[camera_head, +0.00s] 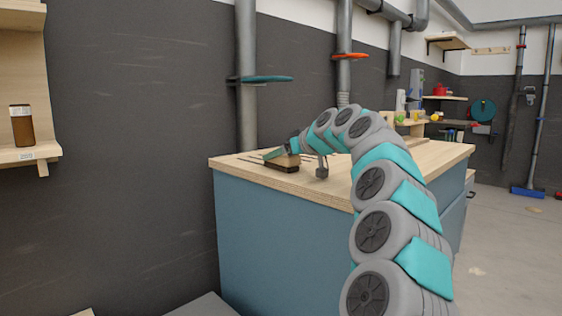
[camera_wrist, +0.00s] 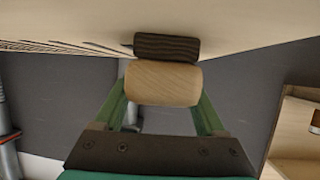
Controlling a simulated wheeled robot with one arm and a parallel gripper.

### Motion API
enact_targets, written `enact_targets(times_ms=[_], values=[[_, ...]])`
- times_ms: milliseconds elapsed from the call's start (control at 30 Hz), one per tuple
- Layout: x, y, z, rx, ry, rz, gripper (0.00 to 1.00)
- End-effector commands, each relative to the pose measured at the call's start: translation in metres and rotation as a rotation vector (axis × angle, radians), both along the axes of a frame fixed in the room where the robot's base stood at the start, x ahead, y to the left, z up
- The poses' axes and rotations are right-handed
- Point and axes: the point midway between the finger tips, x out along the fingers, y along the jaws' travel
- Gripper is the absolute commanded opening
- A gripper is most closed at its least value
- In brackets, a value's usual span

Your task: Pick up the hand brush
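The hand brush (camera_head: 283,167) has a pale wooden body and dark bristles. In the head view it is on the wooden worktop (camera_head: 236,164), near its left end. In the wrist view the brush (camera_wrist: 163,83) lies between the two green fingers of my gripper (camera_wrist: 163,92), with its bristles towards the worktop (camera_wrist: 250,22). The fingers are spread about as wide as the brush body, and I see no clear gap at either side. Whether they press on it cannot be told. In the head view my gripper (camera_head: 284,151) is right over the brush, and my arm covers part of the worktop.
The worktop tops a blue cabinet (camera_head: 275,235). A small grey object (camera_head: 322,168) stands right of the brush. Grey pipes (camera_head: 246,75) run up the dark wall behind. A wooden shelf with a brown jar (camera_head: 22,125) is at the left. Open floor (camera_head: 510,245) lies at the right.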

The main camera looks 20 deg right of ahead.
Motion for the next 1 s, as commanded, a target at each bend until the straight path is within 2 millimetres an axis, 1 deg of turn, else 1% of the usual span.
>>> enact_targets(times_ms=[33, 67, 500, 600, 867, 1000], values=[[-0.0001, -0.0001, 0.0000, 0.000, 0.000, 0.000, 0.66], [-0.0001, -0.0001, 0.0000, 0.000, 0.000, 0.000, 0.63], [-0.0001, 0.0000, -0.0002, 0.000, 0.001, 0.000, 0.13], [-0.0001, 0.0001, -0.0001, 0.000, 0.000, 0.000, 0.04], [-0.0001, 0.0000, 0.0006, 0.000, 0.000, 0.000, 0.04], [0.0000, -0.0003, 0.0045, 0.000, 0.000, -0.001, 0.04]])
